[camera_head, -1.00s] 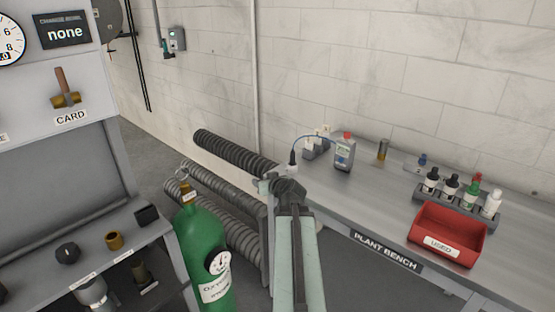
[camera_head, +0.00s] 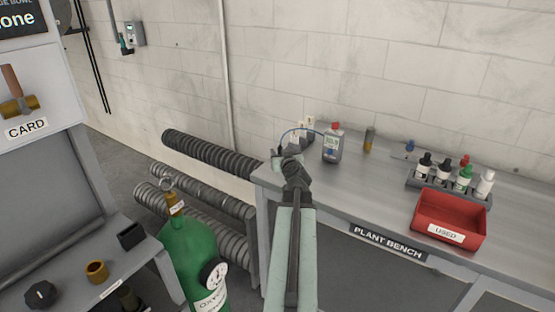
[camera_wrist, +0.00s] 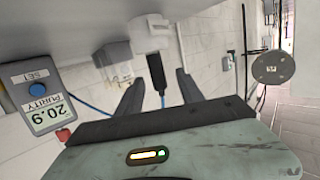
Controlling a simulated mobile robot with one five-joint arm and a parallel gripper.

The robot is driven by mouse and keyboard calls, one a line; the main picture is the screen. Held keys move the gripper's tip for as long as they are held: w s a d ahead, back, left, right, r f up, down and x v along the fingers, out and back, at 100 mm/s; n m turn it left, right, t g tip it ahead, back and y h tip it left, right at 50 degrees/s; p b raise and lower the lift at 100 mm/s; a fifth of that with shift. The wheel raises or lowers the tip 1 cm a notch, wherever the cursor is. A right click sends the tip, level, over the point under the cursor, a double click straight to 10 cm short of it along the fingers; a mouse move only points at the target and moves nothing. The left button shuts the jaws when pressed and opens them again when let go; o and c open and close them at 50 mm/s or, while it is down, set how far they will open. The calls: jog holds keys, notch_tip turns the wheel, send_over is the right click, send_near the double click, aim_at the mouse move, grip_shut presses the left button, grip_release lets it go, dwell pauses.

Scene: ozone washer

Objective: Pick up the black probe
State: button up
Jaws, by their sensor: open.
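The black probe (camera_wrist: 156,72) shows in the wrist view as a short dark grip at the end of a white body (camera_wrist: 150,38). It lies between the two open fingers of my gripper (camera_wrist: 158,92), with gaps at the sides. A blue cable (camera_wrist: 163,100) runs from it. In the head view my gripper (camera_head: 295,170) is at the bench's left end and mostly hides the probe. The cable arcs to the grey purity meter (camera_head: 333,146), which also shows in the wrist view (camera_wrist: 37,92), reading 20.9.
The plant bench (camera_head: 375,195) carries a red USED tray (camera_head: 450,217) and a rack of bottles (camera_head: 447,182) at right. A green oxygen cylinder (camera_head: 190,255) and ribbed hoses (camera_head: 212,155) stand left of my arm. The wall (camera_head: 380,70) is close behind.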

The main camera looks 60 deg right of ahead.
jog(key=x, duration=0.2)
jog(key=b+x, duration=0.1)
jog(key=x, duration=0.2)
jog(key=shift+w+d+f+b, duration=0.1)
jog(key=shift+d+f+b, duration=0.2)
jog(key=shift+f, duration=0.15)
jog(key=shift+a+r, duration=0.1)
jog(key=shift+a, duration=0.05)
grip_shut()
